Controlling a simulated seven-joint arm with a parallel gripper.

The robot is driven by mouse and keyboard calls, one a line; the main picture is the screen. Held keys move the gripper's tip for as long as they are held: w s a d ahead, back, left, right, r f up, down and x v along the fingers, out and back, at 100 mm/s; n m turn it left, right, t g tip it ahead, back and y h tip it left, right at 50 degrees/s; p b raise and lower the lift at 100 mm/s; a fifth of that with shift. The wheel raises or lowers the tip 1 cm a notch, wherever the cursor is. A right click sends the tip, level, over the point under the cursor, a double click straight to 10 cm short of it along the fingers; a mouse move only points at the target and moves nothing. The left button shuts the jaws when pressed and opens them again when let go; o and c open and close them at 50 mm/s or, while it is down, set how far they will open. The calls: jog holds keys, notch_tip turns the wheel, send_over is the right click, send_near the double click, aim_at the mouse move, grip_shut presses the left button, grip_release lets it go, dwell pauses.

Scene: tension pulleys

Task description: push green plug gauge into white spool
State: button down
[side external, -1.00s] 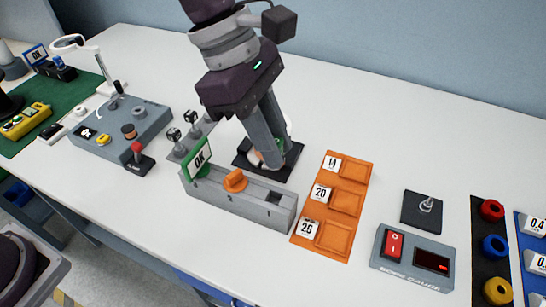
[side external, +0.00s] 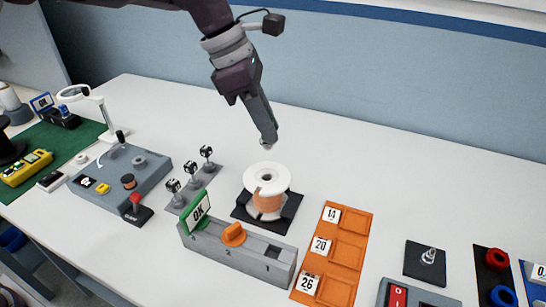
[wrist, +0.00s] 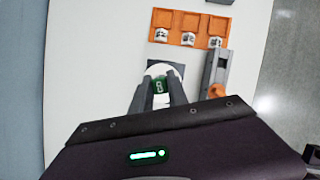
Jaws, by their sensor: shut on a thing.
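The white spool (side external: 267,174), wound with copper-coloured wire, stands upright on a black square base (side external: 243,212). My gripper (side external: 266,141) is above the spool, clear of it, with its fingers pointing down. In the wrist view my gripper (wrist: 160,92) is shut on the green plug gauge (wrist: 159,86), which has a pale marking on it. The white spool (wrist: 151,72) shows behind the gauge there, partly covered by it and the fingers. In the side view the fingers hide most of the gauge.
A grey block (side external: 240,261) with an orange knob and a green OK sign stands in front of the spool. An orange tray (side external: 331,255) numbered 14, 20, 26 is to the right. Three small posts (side external: 190,181) stand left. The table behind the spool is clear.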

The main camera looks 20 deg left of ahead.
jog(key=shift+w+a, duration=0.3)
jog(key=shift+w, duration=0.1)
jog(key=shift+f, duration=0.3)
notch_tip(320, 180, down, 6)
jog(key=shift+f, duration=0.15)
jog(key=shift+f, duration=0.4)
dwell(0.9)
jog(key=shift+f, duration=0.95)
jog(key=shift+f, duration=0.1)
jog(key=c, duration=1.2)
grip_release()
